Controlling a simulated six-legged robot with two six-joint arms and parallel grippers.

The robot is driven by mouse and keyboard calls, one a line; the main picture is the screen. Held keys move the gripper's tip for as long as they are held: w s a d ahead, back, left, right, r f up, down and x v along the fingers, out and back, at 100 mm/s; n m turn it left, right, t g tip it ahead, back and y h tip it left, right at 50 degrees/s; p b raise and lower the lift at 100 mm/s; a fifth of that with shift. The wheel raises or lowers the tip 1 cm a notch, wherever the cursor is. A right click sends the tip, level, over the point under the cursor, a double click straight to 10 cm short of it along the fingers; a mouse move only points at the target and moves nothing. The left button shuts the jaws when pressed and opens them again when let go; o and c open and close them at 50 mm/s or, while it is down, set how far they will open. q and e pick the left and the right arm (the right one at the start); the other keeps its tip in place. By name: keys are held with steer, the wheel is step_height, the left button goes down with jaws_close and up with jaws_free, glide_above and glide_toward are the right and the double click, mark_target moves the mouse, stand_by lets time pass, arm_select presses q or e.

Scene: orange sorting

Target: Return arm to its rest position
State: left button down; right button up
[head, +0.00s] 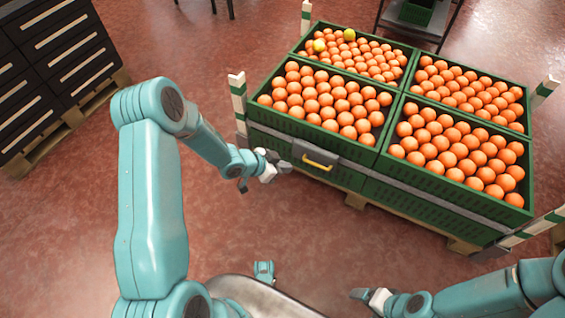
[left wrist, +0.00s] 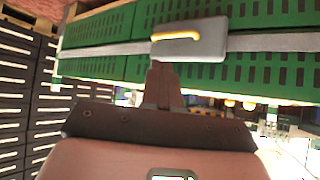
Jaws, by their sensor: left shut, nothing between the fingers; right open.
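My left arm reaches forward from the left in the head view. Its gripper (head: 274,170) is shut and empty, in front of the near left side of the green crates (head: 335,188). In the left wrist view the shut fingers (left wrist: 163,85) point toward a grey box with a yellow handle (left wrist: 188,42) on the crate side. I cannot tell whether they touch it. My right gripper (head: 365,298) is open and empty, low at the bottom right of the head view, apart from the crates.
Several oranges (head: 345,103) fill the crates, with two yellow-green fruits (head: 349,35) in the far left one. White-and-green posts (head: 238,97) stand at the corners. Dark drawer stacks (head: 60,60) on pallets are at the left. The red floor (head: 60,230) is clear at the lower left.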

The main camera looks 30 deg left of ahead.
arm_select(q)
steer(key=s+d+f+n+g, duration=0.25)
steer(key=s+d, duration=0.55)
steer(key=d, duration=0.4)
steer(key=s+f+n+g+y, duration=0.2)
steer(key=s+n+g, duration=0.4)
steer(key=s, duration=1)
step_height(320, 180, up, 28)
steer(key=d+p, duration=0.1)
steer(key=p, duration=2.7)
steer(key=shift+w+t, duration=0.15)
steer(key=shift+t, duration=0.3)
steer(key=shift+n, duration=0.25)
